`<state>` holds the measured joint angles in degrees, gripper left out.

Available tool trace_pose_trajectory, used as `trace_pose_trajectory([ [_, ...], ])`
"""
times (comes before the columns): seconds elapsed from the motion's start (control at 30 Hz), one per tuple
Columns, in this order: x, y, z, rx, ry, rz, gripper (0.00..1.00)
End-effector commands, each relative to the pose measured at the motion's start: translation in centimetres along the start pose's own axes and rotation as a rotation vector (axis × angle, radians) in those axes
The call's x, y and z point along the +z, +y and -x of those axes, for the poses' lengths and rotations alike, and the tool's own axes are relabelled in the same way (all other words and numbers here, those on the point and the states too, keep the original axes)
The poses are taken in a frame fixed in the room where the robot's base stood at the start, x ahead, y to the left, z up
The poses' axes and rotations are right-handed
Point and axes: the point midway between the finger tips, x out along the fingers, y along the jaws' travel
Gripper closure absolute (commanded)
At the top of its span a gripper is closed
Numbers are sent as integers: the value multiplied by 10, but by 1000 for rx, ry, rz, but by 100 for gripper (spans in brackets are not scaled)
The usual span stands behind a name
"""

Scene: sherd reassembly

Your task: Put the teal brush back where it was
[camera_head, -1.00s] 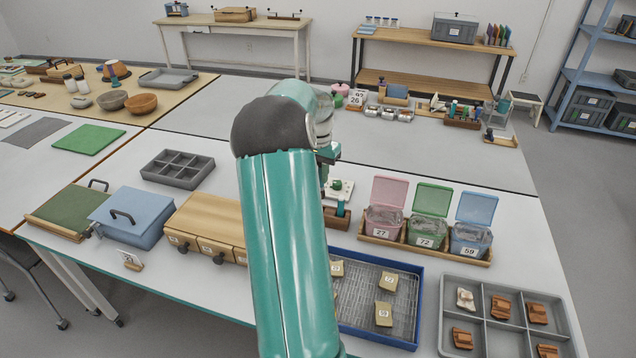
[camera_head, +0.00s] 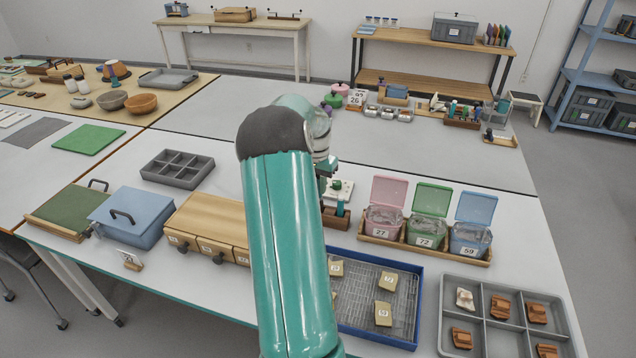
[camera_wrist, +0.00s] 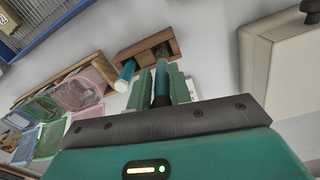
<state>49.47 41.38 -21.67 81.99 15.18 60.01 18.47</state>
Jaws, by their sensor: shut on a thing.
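My gripper (camera_wrist: 161,88) is shut on a dark teal brush (camera_wrist: 161,75), with one pale-green finger on each side of it. The brush points toward a brown wooden holder (camera_wrist: 139,47), and its far end overlaps the holder's slots. I cannot tell whether it is inside a slot or just above it. A second, lighter teal handle (camera_wrist: 126,72) stands at the holder, beside the held brush and apart from my fingers. In the head view the holder (camera_head: 334,221) stands behind the blue-rimmed tray, and my arm partly hides it and most of my gripper (camera_head: 325,172).
Lidded bins in pink (camera_head: 383,219), green (camera_head: 426,229) and blue (camera_head: 470,238) stand right of the holder. The blue-rimmed tray (camera_head: 421,290) with sherds lies in front. A wooden drawer box (camera_head: 213,220) stands to the left.

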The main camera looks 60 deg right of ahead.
Motion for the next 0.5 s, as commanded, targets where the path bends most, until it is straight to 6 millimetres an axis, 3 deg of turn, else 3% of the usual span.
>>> trace_pose_trajectory([
  [0.23, 0, 0, -5, -1, 1, 0, 100],
  [0.27, 0, 0, -5, 0, 1, 0, 78],
  [0.37, 0, 0, -4, 0, 1, 0, 58],
  [0.5, 0, 0, -4, 0, 1, 0, 58],
])
